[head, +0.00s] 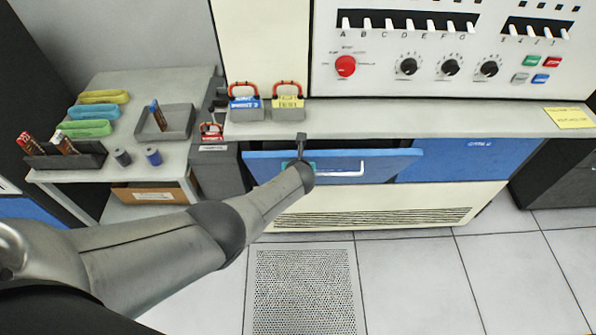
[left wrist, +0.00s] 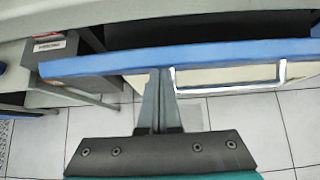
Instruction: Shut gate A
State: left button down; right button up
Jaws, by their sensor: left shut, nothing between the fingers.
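Gate A appears to be the blue panel (head: 395,160) with a white handle (head: 345,172) on the front of the machine; I see no letter on it. It stands out from the front at an angle, with a dark opening behind its top edge. My left gripper (head: 301,138) is shut and empty at its left half, left of the handle. In the left wrist view the shut fingers (left wrist: 157,78) are at the face of the panel (left wrist: 220,54), beside the handle (left wrist: 230,87); I cannot tell whether they touch. My right gripper is out of view.
A second blue panel (head: 470,160) sits flush at the right. The grey ledge (head: 400,118) above holds two card boxes (head: 246,108) with red handles. A side table (head: 150,85) with trays stands at the left. The tiled floor in front (head: 400,280) is clear.

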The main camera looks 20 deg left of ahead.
pick_arm(q)
jog(key=shift+w+a+r, duration=0.15)
jog(key=shift+w+r, duration=0.1)
jog(key=shift+w, duration=0.2)
jog(key=shift+w+a+r, duration=0.15)
jog(key=shift+w+r, duration=0.05)
jog(key=shift+w, duration=0.25)
